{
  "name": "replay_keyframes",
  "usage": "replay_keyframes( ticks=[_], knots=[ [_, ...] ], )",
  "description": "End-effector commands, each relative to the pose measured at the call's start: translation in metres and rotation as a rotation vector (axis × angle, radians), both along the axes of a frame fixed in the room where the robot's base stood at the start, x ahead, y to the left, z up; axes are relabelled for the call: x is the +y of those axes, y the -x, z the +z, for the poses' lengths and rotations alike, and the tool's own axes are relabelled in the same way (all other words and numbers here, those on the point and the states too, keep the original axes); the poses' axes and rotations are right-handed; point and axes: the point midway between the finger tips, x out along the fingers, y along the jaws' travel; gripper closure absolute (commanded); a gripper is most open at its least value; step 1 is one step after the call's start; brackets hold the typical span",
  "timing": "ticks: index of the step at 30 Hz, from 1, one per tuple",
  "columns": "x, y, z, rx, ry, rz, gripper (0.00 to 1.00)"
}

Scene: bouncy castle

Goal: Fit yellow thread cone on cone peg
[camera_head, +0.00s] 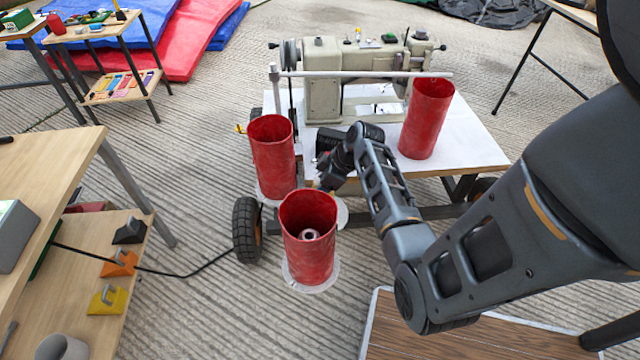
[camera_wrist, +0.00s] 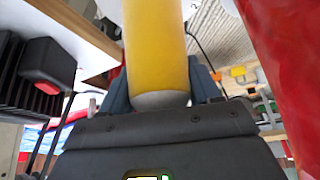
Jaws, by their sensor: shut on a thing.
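The yellow thread cone (camera_wrist: 158,45) fills the upper middle of the wrist view, with a pale rounded end toward the palm. My gripper (camera_wrist: 160,85) is shut on it, one blue-grey finger on each side. In the head view my gripper (camera_head: 328,174) is a dark shape at the front edge of the sewing machine table, between the red tubes; the cone cannot be made out there. A front red tube (camera_head: 308,262) stands upright on a pale disc, with a small pale round post (camera_head: 308,234) inside. I cannot tell whether this post is the cone peg.
A second red tube (camera_head: 273,165) stands behind left, and a third (camera_head: 427,125) stands on the white sewing machine table (camera_head: 478,150). A red surface (camera_wrist: 282,60) is close at right in the wrist view. A wooden workbench (camera_head: 55,165) stands at left.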

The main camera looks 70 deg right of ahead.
Motion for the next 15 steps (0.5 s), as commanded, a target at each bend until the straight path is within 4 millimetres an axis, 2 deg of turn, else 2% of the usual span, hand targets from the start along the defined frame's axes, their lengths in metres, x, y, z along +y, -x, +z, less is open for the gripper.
replay_keyframes(
  ticks=[15],
  knots=[
    [-0.0004, -0.0003, -0.0073, -0.001, 0.001, 0.0, 0.99]
  ],
)
